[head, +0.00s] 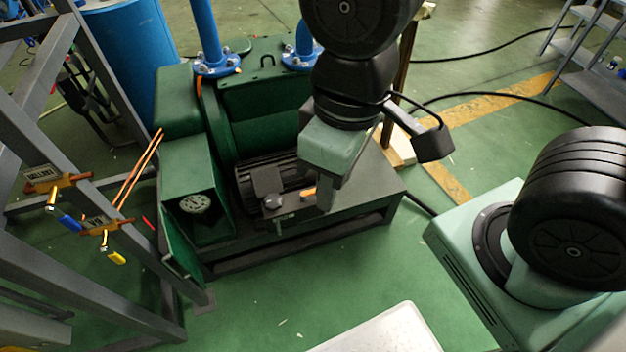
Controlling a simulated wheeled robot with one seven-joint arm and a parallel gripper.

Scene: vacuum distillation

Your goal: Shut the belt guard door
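The belt guard door (180,246) is a dark green panel at the front left of the green pump machine. It stands open, swung out toward me from the left side of the guard housing (185,165), with a handle near its lower edge. The open housing shows a round white dial gauge (194,203) inside. My gripper (326,204) hangs pointing down in front of the machine, right of the dark motor, and well apart from the door to its right. Its fingers are seen edge-on, so I cannot tell their opening.
A grey steel frame (92,258) with blue- and yellow-handled valves (108,250) stands close left of the door. The motor (272,185) and machine base lie between gripper and door. Green floor (300,300) is free in front; a pale panel (385,335) is at bottom centre.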

